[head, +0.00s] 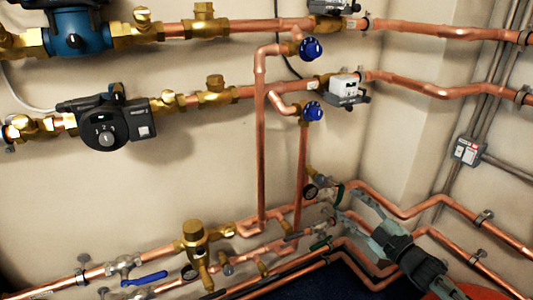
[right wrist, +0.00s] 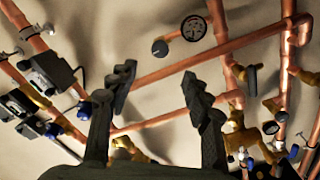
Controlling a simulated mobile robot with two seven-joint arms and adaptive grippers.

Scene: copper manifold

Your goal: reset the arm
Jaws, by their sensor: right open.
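My right gripper (head: 341,202) reaches in from the lower right in the head view. Its fingers point up and left toward the lower copper pipes, near a small round gauge (head: 310,191). In the right wrist view my right gripper (right wrist: 158,85) shows two dark fingers spread apart, with nothing held between them. Copper pipe (right wrist: 165,65) crosses behind the fingers; I cannot tell how close they are to it. My left gripper is not in view.
A black pump (head: 105,137) and a blue pump (head: 77,38) sit on the upper pipes at left. Blue valve knobs (head: 312,111) stick out mid-wall. A brass fitting (head: 195,236) and a blue lever (head: 145,278) are low left. Pipes also run low along the right wall.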

